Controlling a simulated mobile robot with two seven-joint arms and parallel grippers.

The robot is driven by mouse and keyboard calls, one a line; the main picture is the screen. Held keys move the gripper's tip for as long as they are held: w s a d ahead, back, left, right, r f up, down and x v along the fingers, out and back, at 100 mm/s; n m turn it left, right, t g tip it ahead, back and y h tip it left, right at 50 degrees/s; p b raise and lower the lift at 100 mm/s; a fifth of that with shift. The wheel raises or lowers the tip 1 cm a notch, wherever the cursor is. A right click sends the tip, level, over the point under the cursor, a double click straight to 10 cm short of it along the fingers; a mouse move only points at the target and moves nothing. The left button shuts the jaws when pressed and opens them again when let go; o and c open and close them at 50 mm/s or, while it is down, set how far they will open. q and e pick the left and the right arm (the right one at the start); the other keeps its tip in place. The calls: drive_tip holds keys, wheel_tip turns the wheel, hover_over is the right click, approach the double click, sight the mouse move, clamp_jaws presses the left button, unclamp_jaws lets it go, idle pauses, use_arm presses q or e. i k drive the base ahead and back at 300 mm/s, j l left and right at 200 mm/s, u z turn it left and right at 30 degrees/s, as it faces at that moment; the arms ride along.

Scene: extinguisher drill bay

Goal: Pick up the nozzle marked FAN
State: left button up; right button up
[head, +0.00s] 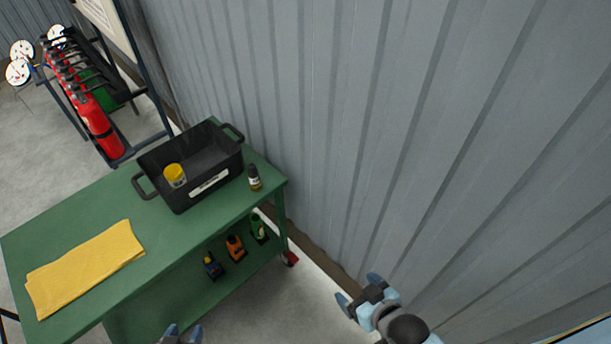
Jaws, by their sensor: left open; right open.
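No marking FAN is readable in the head view, so I cannot tell which item is that nozzle. A short yellow-and-white cylinder (174,176) is in the left part of a black bin (180,208) on the green cart. A small dark bottle-like piece with a pale band (254,178) stands on the cart top, right of the bin. My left gripper (183,334) is open at the bottom edge, mostly cut off, in front of the cart. My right gripper (358,290) is open and empty near the wall, right of the cart.
The green cart (175,240) bears a folded yellow cloth (85,268). A corrugated wall (400,130) runs behind. Red extinguishers (100,130) stand in a rack at upper left.

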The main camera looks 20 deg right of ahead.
sight(255, 185)
drive_tip(key=i+j+u, duration=0.15)
drive_tip(key=j, duration=0.35)
drive_tip(key=i+j+u, duration=0.1)
drive_tip(key=i+j, duration=0.2)
drive_tip(key=j, duration=0.15)
drive_tip(key=i+j+u, duration=0.15)
drive_tip(key=j, duration=0.3)
drive_tip(key=i, duration=0.1)
